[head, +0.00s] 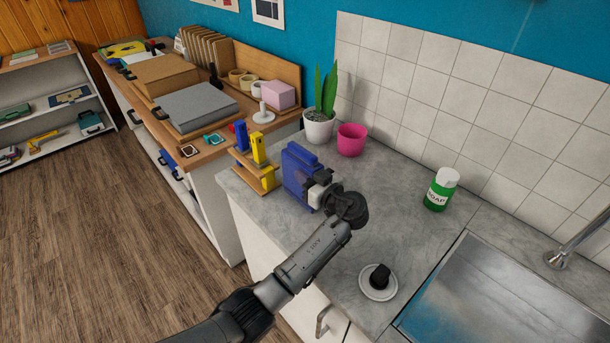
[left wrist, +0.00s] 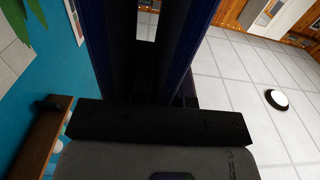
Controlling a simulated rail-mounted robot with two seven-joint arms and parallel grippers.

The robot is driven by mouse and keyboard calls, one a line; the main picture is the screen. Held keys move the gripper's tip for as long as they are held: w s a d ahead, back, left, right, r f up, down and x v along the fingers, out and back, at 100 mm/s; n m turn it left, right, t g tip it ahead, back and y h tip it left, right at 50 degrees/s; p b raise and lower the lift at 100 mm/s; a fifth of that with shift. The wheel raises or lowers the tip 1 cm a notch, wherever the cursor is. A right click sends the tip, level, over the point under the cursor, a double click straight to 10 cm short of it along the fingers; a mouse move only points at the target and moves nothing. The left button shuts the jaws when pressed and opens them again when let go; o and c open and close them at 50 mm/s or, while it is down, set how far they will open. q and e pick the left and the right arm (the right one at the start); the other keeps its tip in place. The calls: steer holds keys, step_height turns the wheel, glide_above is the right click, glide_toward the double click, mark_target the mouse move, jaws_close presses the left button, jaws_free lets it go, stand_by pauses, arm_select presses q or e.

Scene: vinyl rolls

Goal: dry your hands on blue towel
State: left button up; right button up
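A blue towel (head: 296,170), a boxy upright blue shape, stands on the grey counter near its left edge. My left gripper (head: 318,190) is at the right side of the towel and appears to touch or overlap it. In the left wrist view dark blue surfaces (left wrist: 188,45) rise on both sides of a black gap, close in front of the gripper. The fingertips are hidden against the blue and dark shapes, so I cannot tell whether they are shut on the towel. My right gripper is not in view.
A pink pot (head: 352,140) and a potted plant (head: 318,128) stand behind the towel. A yellow and blue item stand (head: 256,165) is left of it. A green soap bottle (head: 440,190), a small white dish (head: 378,284) and a metal sink (head: 490,300) are to the right.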

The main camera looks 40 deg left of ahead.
arm_select(q)
steer(key=o, duration=0.4)
steer(key=shift+s+d+b, duration=0.2)
steer(key=shift+d+b, duration=0.3)
steer(key=shift+d, duration=0.75)
steer(key=shift+s+d+b, duration=0.15)
steer(key=shift+d+b, duration=0.35)
steer(key=shift+d, duration=0.75)
steer(key=shift+s+d+b, duration=0.2)
steer(key=shift+d+b, duration=0.3)
steer(key=shift+d, duration=0.75)
